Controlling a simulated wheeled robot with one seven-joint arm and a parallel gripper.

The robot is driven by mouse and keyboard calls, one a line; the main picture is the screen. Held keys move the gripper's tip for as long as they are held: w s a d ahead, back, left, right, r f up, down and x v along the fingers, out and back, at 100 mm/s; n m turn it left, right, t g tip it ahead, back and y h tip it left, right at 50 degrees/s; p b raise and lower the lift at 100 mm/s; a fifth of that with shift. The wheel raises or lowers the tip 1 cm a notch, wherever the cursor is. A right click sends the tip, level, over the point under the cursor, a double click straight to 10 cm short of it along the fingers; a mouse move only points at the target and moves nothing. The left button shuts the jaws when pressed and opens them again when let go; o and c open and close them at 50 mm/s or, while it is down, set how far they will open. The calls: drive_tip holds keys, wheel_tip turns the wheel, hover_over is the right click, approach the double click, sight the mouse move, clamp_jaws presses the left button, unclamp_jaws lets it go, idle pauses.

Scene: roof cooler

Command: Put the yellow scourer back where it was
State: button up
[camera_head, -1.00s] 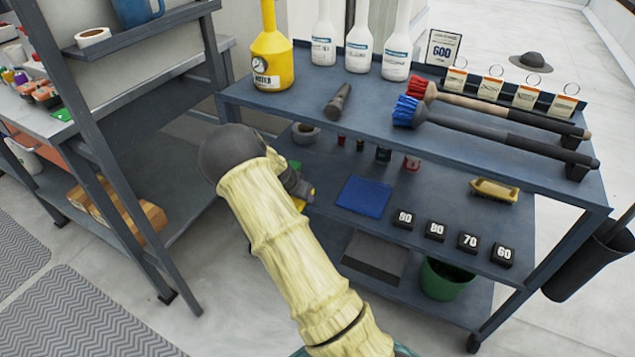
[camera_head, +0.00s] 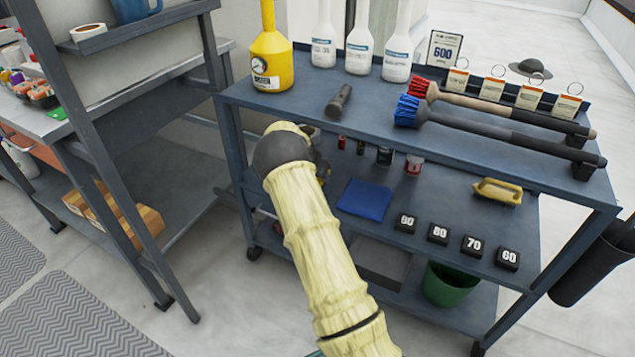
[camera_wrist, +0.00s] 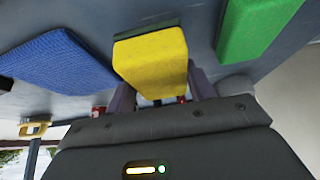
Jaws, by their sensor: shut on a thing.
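The yellow scourer (camera_wrist: 150,58), a block with a dark strip along one edge, sits between the fingers of my gripper (camera_wrist: 160,84), which is shut on it. In the wrist view it is over the grey middle shelf, between a blue cloth (camera_wrist: 60,62) and a green block (camera_wrist: 258,25), apart from both. I cannot tell whether it touches the shelf. In the head view my arm hides the scourer and most of the gripper. The blue cloth (camera_head: 364,199) lies there just right of my wrist.
The middle shelf also holds small bottles (camera_head: 385,157), several black numbered blocks (camera_head: 438,233) and a yellow-handled brush (camera_head: 497,191). The upper shelf (camera_head: 310,98) lies close above my gripper. A green bucket (camera_head: 447,285) stands below.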

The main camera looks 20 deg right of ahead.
drive_tip(key=shift+w+d, duration=0.2)
drive_tip(key=shift+d, duration=0.15)
wheel_tip(320, 180, down, 4)
drive_tip(key=shift+r+b, duration=0.15)
drive_tip(key=shift+b, duration=0.85)
drive_tip(key=shift+r, duration=0.1)
drive_tip(key=o, duration=1)
drive_tip(key=shift+c, duration=0.2)
drive_tip(key=p+v, duration=0.3)
drive_tip(key=v, duration=0.9)
drive_tip(key=shift+p, duration=0.4)
